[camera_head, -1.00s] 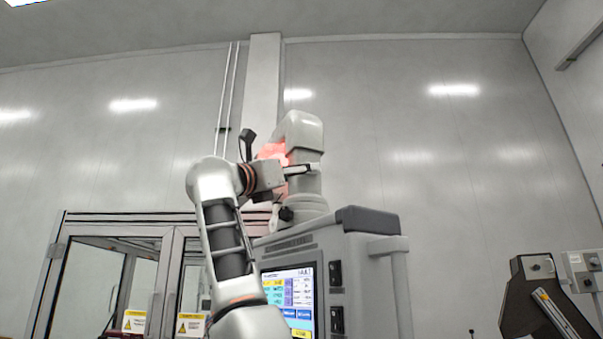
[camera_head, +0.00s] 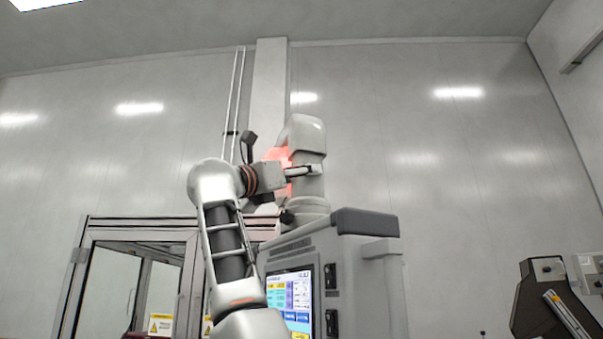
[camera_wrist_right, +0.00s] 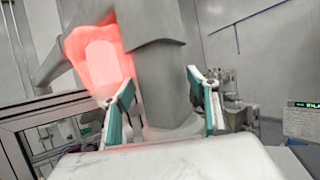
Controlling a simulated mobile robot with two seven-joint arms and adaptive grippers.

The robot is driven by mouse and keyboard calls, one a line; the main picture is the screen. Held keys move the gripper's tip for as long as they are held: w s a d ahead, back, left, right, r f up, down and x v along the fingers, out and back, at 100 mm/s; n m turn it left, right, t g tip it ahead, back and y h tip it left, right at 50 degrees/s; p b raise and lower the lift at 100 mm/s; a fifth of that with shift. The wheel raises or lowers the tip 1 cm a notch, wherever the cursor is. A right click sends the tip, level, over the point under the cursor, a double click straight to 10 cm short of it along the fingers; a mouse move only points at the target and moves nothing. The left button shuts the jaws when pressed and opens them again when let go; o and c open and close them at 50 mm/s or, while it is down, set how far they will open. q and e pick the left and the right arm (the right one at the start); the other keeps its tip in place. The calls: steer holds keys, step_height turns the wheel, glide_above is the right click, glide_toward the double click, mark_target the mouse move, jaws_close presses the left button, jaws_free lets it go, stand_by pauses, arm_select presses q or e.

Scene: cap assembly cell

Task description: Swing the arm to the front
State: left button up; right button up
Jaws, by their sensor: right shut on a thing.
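The one arm in the head view is raised and bent at the elbow. I take it as my right arm, since its wrist view faces the same grey post and red glow. My right gripper (camera_head: 308,170) points right, in front of a grey upright machine post (camera_head: 306,138) with a red-lit part (camera_head: 277,155) behind. In the right wrist view the two teal-padded fingers (camera_wrist_right: 160,95) stand apart, with the post showing between them. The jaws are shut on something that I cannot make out. My left gripper is out of view.
A grey cabinet (camera_head: 360,275) with a lit screen (camera_head: 290,298) stands close to the arm. A framed glass enclosure (camera_head: 125,285) with warning labels is at left. A dark console (camera_head: 548,300) stands at far right. Open floor is out of view.

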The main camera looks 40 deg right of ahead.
steer(key=shift+w+a+f+t, duration=0.25)
steer(key=shift+w+a+t, duration=0.05)
steer(key=shift+w, duration=0.25)
steer(key=o, duration=1.3)
steer(key=shift+n, duration=0.3)
steer(key=shift+o, duration=0.2)
steer(key=shift+w+a+f, duration=0.15)
steer(key=shift+w+a, duration=0.05)
steer(key=shift+w, duration=0.35)
steer(key=shift+s+d, duration=0.1)
steer(key=shift+s, duration=0.1)
steer(key=v, duration=1.2)
steer(key=shift+s+r, duration=0.25)
steer(key=shift+r, duration=0.05)
